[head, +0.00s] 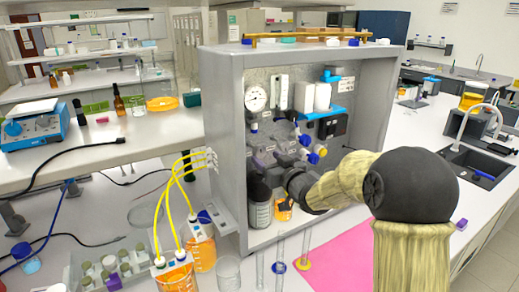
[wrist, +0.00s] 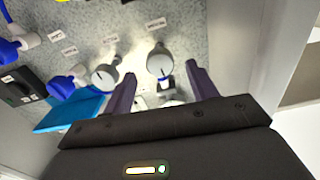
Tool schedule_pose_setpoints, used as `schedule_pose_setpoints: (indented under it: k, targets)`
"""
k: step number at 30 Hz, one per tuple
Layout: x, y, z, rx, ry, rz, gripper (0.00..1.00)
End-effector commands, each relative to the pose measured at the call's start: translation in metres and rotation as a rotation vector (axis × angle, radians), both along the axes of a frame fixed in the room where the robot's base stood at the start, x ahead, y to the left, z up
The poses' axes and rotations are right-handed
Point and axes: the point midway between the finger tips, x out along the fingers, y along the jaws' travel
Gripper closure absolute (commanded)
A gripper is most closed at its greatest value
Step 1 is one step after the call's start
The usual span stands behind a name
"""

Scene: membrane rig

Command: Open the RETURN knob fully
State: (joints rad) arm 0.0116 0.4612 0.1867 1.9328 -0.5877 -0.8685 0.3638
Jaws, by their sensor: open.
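In the wrist view, one round grey knob (wrist: 160,64) with a dark pointer line sits on the speckled panel, ahead of the gap between my fingers. A second, similar grey knob (wrist: 104,77) is to its left, beside my left finger. Each has a small white label above it, and the print is too small to read surely, so I cannot tell which is RETURN. My gripper (wrist: 160,84) is open, with its two dark fingers apart and nothing visibly held. In the head view my gripper (head: 284,165) reaches inside the grey cabinet, and the grey knobs cannot be made out.
Blue-handled valves (wrist: 62,88) are left of the knobs. A blue tray (wrist: 70,112) lies near them. The cabinet's side wall (wrist: 250,50) is close on the right. In the head view, a dark container (head: 260,205) stands below my gripper and a gauge (head: 255,97) is above.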

Motion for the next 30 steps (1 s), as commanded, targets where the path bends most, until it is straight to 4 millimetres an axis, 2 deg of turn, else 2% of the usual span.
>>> schedule_pose_setpoints:
  k: [3,9,20,27,30]
  targets:
    - [0.018,0.013,0.002,0.002,0.001,0.002,0.42]
    - [0.04,0.027,0.001,0.001,0.001,0.001,0.42]
    - [0.045,0.03,0.0,0.0,0.0,-0.001,0.42]
    - [0.045,0.03,0.0,0.001,-0.001,-0.001,0.87]
    - [0.045,0.03,0.0,0.001,-0.001,-0.001,0.87]
